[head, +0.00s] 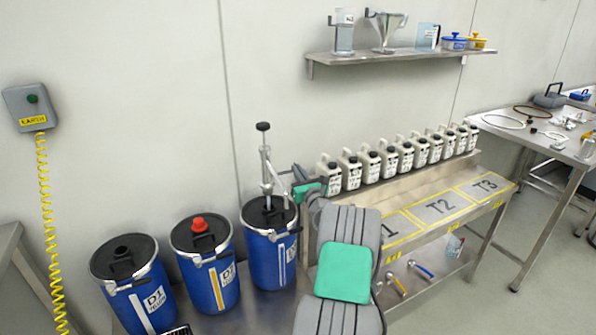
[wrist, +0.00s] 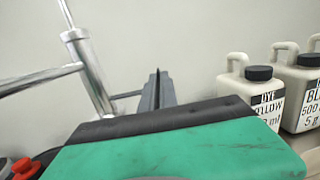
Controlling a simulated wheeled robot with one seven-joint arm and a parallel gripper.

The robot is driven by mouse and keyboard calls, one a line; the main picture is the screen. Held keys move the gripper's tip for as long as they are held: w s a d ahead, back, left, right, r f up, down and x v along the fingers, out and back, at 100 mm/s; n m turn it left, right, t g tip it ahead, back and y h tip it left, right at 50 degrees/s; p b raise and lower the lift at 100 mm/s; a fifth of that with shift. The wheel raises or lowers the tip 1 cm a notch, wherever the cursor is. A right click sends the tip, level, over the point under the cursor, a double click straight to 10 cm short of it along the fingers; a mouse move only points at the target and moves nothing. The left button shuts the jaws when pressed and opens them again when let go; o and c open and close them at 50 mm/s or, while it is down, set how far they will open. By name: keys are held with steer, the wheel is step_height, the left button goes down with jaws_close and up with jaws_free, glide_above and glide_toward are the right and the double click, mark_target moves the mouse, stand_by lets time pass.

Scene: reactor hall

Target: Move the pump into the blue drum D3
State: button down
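The pump (head: 266,165) is a slim metal tube with a black knob on top, standing upright in the lid of the right-hand blue drum (head: 268,262). That drum's label is turned partly away and I cannot read its number. In the wrist view the pump's metal body (wrist: 97,78) leans at the left, with a pipe running off to the left. My gripper (head: 292,187) is just right of the pump. Its grey fingers (wrist: 157,92) show beyond the green pad, beside the pump. I cannot tell whether they touch it or how wide they stand.
A blue drum marked D1 (head: 138,297) and one with a red cap (head: 212,275) stand to the left. Several white bottles (head: 352,170) line the bench right of my gripper. A wall shelf (head: 400,56) hangs above. A yellow coiled cable (head: 46,220) hangs at far left.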

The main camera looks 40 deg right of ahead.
steer(key=shift+f+b, duration=1.55)
steer(key=shift+f, duration=0.85)
steer(key=shift+f+b, duration=1.15)
steer(key=shift+f, duration=0.6)
steer(key=shift+f+b, duration=0.3)
steer(key=shift+f, duration=0.25)
steer(key=c, duration=1.6)
jaws_free()
steer(key=shift+o, duration=0.2)
steer(key=v, duration=0.7)
steer(key=shift+s+a, duration=0.2)
steer(key=shift+s, duration=0.15)
steer(key=shift+f, duration=0.1)
